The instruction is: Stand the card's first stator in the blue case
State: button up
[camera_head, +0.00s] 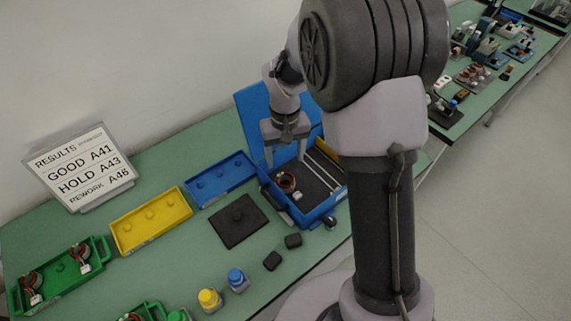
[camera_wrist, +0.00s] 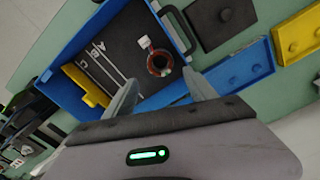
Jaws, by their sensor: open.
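The results card (camera_head: 82,168) reads GOOD A41, HOLD A43, REWORK A46. The blue case (camera_head: 318,214) stands open with its lid raised at the back. One stator (camera_head: 286,182), a dark ring with copper windings and a white tag, is inside the case near its left end. It also shows in the wrist view (camera_wrist: 159,63); its tag's print is too small to read. My gripper (camera_head: 285,160) is above the case, fingers apart and empty. In the wrist view my gripper's fingers (camera_wrist: 160,80) are spread close to the stator, with nothing between them.
A green tray (camera_head: 60,282) holds two tagged stators; another green tray is partly cut off. A yellow tray (camera_head: 152,238) and blue tray (camera_head: 222,192) are empty. White strips and letters mark the case floor (camera_wrist: 118,32).

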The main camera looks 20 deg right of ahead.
jog(key=s+a+r+m+t, duration=0.15)
jog(key=s+r, duration=0.25)
jog(key=r, duration=0.9)
jog(key=s+a+r+m+t+y, duration=0.1)
jog(key=s+r+t, duration=0.1)
jog(key=s, duration=0.7)
jog(key=s+a+r+m+t+y, duration=0.1)
jog(key=s+r+m+t, duration=0.1)
jog(key=s+r, duration=0.3)
jog(key=s, duration=0.4)
jog(key=shift+a+r+p, duration=0.2)
jog(key=shift+r+p, duration=0.1)
jog(key=shift+p, duration=0.1)
